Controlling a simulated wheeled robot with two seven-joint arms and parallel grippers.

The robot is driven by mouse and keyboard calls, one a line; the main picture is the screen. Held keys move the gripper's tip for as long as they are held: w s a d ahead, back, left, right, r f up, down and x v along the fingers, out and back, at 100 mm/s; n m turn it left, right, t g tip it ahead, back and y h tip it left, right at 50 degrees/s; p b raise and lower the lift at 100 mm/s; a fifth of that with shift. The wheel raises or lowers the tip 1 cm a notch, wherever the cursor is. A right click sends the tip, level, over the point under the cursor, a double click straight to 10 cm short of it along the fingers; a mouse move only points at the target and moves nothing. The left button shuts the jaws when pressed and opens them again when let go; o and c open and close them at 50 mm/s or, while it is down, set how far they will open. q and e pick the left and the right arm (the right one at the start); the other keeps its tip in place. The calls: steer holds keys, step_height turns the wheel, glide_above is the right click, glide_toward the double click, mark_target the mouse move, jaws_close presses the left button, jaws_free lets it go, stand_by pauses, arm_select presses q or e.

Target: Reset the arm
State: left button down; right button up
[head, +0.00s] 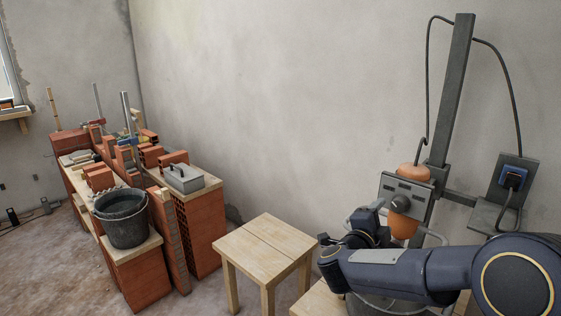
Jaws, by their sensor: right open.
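My right arm comes in from the lower right. Its dark blue links reach left across the front of a mixing stand. My right gripper (366,222) is at the far end of the arm, above and behind the wrist joint, close to the left of the mixer (408,199). The gripper is open, and I see nothing held in it. Its fingertips are small and partly hidden by the wrist. A bucket under the mixer is mostly hidden behind my arm. My left gripper is not in view.
A wooden stool (265,250) stands left of my arm, its top bare. The mixer's upright post (452,90) and hanging cable stand against the wall.

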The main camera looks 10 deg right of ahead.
steer(key=s+a+r+n+t+y+p, duration=0.2)
steer(key=s+a+r+n+y+p, duration=0.6)
steer(key=n+y, duration=0.5)
steer(key=s+a+f+n+g+y+p, duration=0.1)
steer(key=s+f+n+g, duration=0.1)
steer(key=s, duration=0.6)
steer(key=s+f+n+g+y, duration=0.1)
steer(key=s+f+n+g, duration=0.1)
steer(key=s, duration=0.7)
steer(key=s+a+f+n+g+y+p, duration=0.1)
steer(key=s+f+n+g, duration=0.2)
steer(key=s, duration=0.5)
steer(key=shift+s+a+n+g+y+p, duration=0.3)
steer(key=shift+n+g, duration=0.4)
steer(key=shift+g, duration=0.2)
steer(key=shift+w, duration=0.1)
